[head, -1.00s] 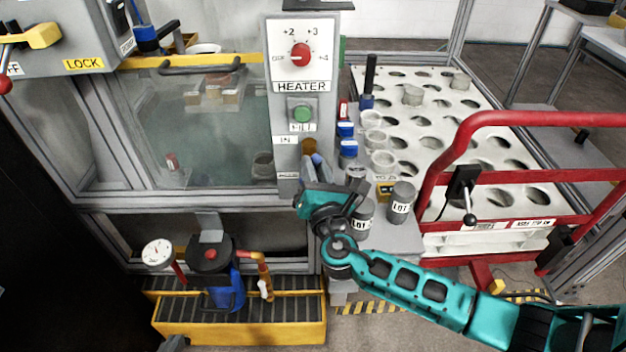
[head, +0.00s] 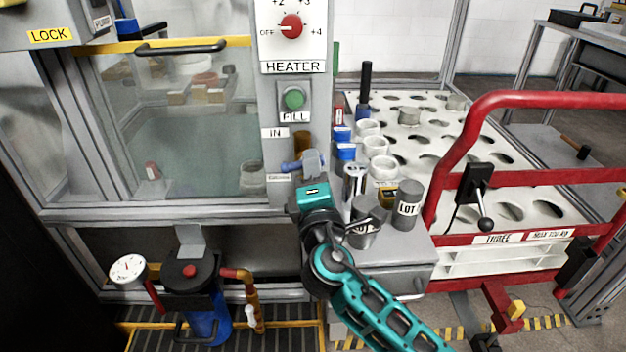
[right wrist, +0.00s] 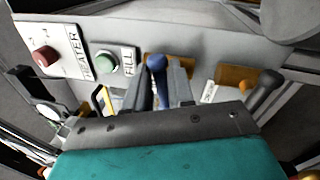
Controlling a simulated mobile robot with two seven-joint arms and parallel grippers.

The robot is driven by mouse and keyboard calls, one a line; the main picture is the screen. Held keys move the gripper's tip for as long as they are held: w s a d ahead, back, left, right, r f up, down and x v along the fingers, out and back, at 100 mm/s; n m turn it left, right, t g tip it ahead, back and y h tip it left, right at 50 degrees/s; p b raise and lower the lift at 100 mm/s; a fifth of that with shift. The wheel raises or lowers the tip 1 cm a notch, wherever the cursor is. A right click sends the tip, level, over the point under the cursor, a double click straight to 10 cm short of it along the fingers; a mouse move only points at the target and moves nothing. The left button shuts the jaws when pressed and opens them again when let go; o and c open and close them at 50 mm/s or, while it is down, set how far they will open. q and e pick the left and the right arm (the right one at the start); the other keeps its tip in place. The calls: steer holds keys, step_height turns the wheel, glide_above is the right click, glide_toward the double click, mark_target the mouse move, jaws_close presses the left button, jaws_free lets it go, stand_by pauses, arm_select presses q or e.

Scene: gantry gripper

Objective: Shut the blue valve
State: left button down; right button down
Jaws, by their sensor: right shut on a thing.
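The blue valve handle (head: 291,166) is on the grey panel below the IN label (head: 274,133), beside a brown fitting (head: 303,143). My right gripper (head: 312,163) is at the handle with its fingers closed on it. The fingers hide part of the handle, and its blue end sticks out to their left. In the right wrist view, the rounded blue tip (right wrist: 157,62) of the handle shows between the two grey fingers (right wrist: 163,85). My left gripper is not in view.
Above are the green FILL button (head: 294,98) and red HEATER knob (head: 291,26). Grey LOT canisters (head: 408,204) and blue-capped bottles (head: 346,152) stand close to the right of my gripper. A red rail (head: 475,140) fronts the white holed rack.

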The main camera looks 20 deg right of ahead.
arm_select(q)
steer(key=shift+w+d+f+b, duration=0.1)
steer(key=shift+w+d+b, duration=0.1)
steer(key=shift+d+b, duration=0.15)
arm_select(e)
steer(key=m, duration=0.1)
steer(key=m+h, duration=0.1)
steer(key=m, duration=0.1)
steer(key=shift+f, duration=0.25)
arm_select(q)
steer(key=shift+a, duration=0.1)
arm_select(e)
steer(key=c, duration=1.1)
jaws_free()
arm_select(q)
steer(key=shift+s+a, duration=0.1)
